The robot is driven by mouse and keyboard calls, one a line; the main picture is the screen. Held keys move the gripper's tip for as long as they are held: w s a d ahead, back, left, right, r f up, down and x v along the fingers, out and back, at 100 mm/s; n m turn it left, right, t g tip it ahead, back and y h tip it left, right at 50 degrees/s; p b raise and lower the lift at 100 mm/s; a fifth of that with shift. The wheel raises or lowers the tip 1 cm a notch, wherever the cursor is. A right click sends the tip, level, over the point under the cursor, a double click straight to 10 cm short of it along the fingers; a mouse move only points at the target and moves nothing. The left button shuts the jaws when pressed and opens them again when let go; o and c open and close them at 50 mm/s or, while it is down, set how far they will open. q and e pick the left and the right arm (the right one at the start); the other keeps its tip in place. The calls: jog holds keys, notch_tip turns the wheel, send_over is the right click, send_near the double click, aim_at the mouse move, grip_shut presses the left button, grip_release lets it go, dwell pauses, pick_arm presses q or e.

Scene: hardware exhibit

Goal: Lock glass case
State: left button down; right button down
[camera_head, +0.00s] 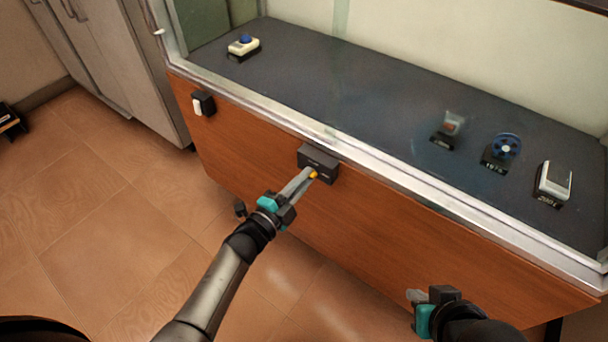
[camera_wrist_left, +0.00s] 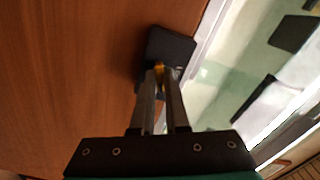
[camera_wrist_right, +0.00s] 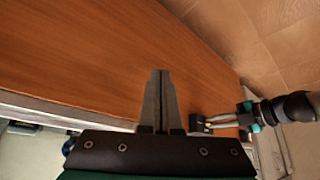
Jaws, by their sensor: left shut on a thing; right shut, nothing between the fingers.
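The glass case (camera_head: 400,160) has a wooden front panel and a metal frame along its top edge. A dark lock box (camera_head: 318,158) sits on the panel just below the frame; it also shows in the left wrist view (camera_wrist_left: 172,46). My left gripper (camera_head: 308,174) is at the lock box, shut on a small yellow piece (camera_head: 313,175), likely a key. The yellow piece also shows between the fingertips in the left wrist view (camera_wrist_left: 158,68). How deep it sits in the lock is hidden. My right gripper (camera_head: 414,297) is shut and empty, low before the panel's right part.
A small black and white device (camera_head: 203,103) is fixed to the panel at the left. A grey cabinet (camera_head: 125,60) stands at the left. The floor before the panel is clear.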

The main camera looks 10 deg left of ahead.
pick_arm(q)
jog(key=shift+n+p, duration=1.8)
jog(key=shift+n, duration=4.7)
pick_arm(e)
notch_tip(320, 180, down, 6)
jog(key=s+d+g, duration=0.1)
jog(key=g, duration=0.1)
jog(key=shift+s+d+f+h, duration=0.15)
jog(key=shift+s+f+h, duration=0.05)
jog(key=shift+s+h, duration=0.1)
pick_arm(q)
jog(key=shift+n, duration=0.3)
jog(key=c, duration=0.9)
grip_release()
jog(key=shift+s, duration=0.1)
